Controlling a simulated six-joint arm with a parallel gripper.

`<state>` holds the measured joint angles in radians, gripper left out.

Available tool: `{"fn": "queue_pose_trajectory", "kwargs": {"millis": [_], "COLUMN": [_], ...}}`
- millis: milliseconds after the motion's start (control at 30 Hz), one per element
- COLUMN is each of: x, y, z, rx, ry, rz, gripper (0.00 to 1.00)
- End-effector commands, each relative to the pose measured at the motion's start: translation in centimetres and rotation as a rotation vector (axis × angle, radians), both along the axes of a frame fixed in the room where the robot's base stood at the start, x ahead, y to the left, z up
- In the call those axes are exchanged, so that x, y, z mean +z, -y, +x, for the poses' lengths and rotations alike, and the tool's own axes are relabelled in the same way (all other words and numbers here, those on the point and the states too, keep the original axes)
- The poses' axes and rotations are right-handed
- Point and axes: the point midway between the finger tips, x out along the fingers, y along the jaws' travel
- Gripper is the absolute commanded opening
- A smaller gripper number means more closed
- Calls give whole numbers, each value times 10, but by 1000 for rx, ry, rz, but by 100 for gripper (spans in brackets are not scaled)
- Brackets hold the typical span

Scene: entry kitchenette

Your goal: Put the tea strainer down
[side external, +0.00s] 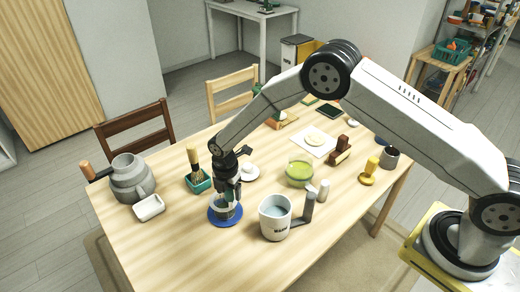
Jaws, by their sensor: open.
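My gripper (228,197) points down at the left front of the table, directly over a blue disc (226,223). Its jaws are open. A small greyish, see-through vessel (222,210) stands on the disc, right at the fingertips. The tea strainer cannot be made out clearly; the fingers cover part of what is there, and I cannot tell whether the strainer is in or on this vessel. Whether the fingers touch anything is too small to see.
A white mug (275,218) stands close right of the disc, a green bowl (299,171) behind it. Left are a white dish (149,207), a grey pot (131,179) and a green holder (199,182) with a brush. The table's front left (165,250) is clear.

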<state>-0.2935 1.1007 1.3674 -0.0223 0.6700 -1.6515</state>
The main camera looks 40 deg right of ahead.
Motion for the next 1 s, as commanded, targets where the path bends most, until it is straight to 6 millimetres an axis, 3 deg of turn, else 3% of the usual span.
{"fn": "queue_pose_trajectory", "kwargs": {"millis": [700, 1000], "x": [97, 112], "y": [-2, -2], "z": [0, -1], "rx": [0, 0], "ry": [1, -2], "rz": [0, -1], "gripper": [76, 76]}}
